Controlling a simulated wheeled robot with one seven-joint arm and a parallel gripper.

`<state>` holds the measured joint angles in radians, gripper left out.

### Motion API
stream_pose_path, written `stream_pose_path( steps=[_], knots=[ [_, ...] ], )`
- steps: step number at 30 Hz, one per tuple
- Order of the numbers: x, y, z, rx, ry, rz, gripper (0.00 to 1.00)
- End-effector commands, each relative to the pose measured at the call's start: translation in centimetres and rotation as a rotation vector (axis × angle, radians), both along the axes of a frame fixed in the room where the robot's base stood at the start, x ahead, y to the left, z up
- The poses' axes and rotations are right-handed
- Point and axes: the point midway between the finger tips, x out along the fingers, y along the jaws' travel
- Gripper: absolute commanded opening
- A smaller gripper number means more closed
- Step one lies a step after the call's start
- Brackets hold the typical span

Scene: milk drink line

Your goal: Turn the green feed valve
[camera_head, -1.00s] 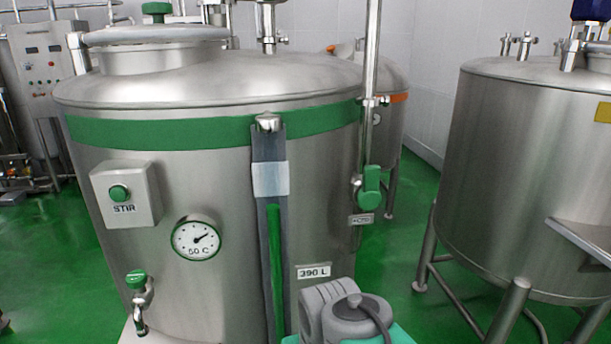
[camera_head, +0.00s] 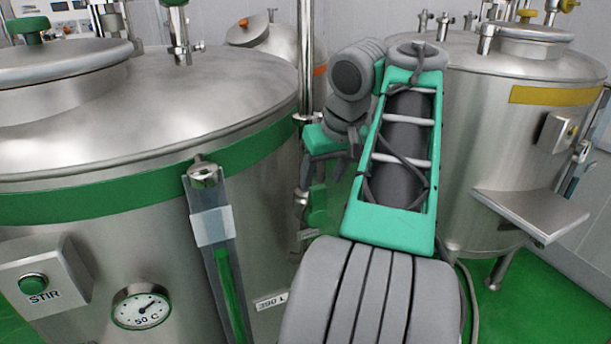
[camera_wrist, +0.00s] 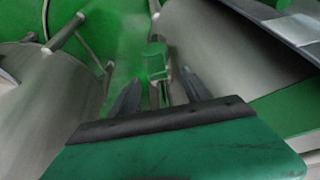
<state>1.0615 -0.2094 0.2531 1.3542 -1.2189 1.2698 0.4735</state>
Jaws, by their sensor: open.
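The green feed valve (camera_head: 318,203) is on the thin vertical pipe at the right side of the green-banded tank (camera_head: 130,245). A small label plate (camera_head: 308,234) is just below it. My gripper (camera_head: 320,184) is stretched out in front of the pipe and points down, open, a little above the valve. Its fingers partly cover the pipe in the head view. In the wrist view the green valve (camera_wrist: 155,60) shows ahead, beyond and between the open fingers (camera_wrist: 160,86). I cannot tell the exact gap, but nothing is gripped.
A yellow-banded tank (camera_head: 520,140) with a metal shelf (camera_head: 530,212) stands to the right. An orange-banded tank (camera_head: 284,45) is behind. The stir button box (camera_head: 40,285) and a dial gauge (camera_head: 141,308) are on the near tank.

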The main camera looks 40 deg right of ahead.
Motion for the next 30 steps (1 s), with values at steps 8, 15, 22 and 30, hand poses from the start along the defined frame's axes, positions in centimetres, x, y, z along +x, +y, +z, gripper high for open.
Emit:
stream_pose_path(
  steps=[8, 15, 22, 30],
  knots=[
    [0.6, -0.9, -3.2, -0.014, 0.007, 0.006, 0.56],
    [2.1, -1.4, -6.5, -0.014, 0.006, 0.005, 0.56],
    [2.3, -1.5, -6.6, -0.015, 0.005, 0.002, 0.56],
    [2.3, -1.5, -6.6, -0.014, 0.005, 0.002, 0.42]
  ],
)
